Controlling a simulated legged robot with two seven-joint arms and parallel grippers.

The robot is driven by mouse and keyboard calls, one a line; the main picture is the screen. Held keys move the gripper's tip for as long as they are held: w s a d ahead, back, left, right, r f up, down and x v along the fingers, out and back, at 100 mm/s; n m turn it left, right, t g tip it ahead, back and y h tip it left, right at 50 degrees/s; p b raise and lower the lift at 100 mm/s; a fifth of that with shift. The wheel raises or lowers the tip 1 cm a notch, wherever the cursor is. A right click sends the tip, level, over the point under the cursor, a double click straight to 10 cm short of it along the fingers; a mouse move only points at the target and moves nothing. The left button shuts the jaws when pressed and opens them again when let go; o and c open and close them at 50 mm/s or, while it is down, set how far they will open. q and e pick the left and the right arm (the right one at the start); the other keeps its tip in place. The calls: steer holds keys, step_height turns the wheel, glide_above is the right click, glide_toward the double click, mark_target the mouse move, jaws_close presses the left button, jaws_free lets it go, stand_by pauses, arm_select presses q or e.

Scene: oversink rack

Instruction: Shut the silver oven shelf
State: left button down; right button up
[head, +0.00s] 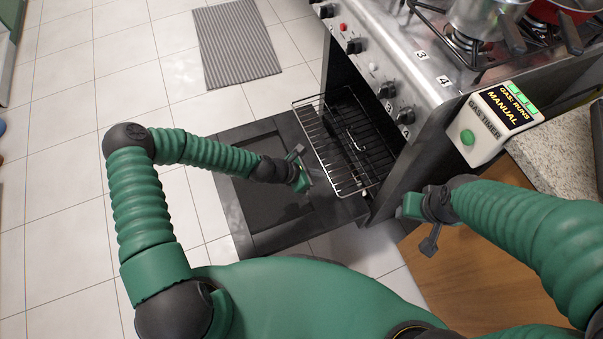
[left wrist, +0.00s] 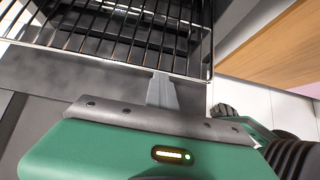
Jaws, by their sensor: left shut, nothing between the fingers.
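The silver wire oven shelf (head: 345,145) sticks out of the oven over the lowered door in the head view. Its bars and front rim also fill the top of the left wrist view (left wrist: 120,35). My left gripper (head: 302,172) is shut and empty, beside the shelf's outer front edge. In the left wrist view its closed fingers (left wrist: 163,88) point at the front rim, near the right corner; I cannot tell whether they touch it. My right gripper (head: 426,222) is off to the right of the oven, away from the shelf; its jaw opening is unclear.
The black oven door (head: 262,212) lies open and low beneath the shelf. The stove's knob panel (head: 385,60) is above, with pots on top. A gas timer (head: 490,125) stands right. Tiled floor (head: 75,170) and a grey striped mat (head: 235,45) lie left.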

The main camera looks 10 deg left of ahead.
mark_target(369, 158)
arm_select(q)
steer(key=w+d, duration=0.2)
steer(key=d, duration=0.2)
steer(key=w+d, duration=0.3)
steer(key=d, duration=0.1)
steer(key=w+d, duration=0.3)
steer(key=d, duration=0.1)
steer(key=shift+w+d+p, duration=0.15)
steer(key=shift+d+p, duration=0.05)
steer(key=shift+p, duration=0.15)
steer(key=shift+w+d, duration=0.35)
steer(key=shift+d, duration=0.05)
steer(key=shift+d+r, duration=0.1)
steer(key=shift+w, duration=0.1)
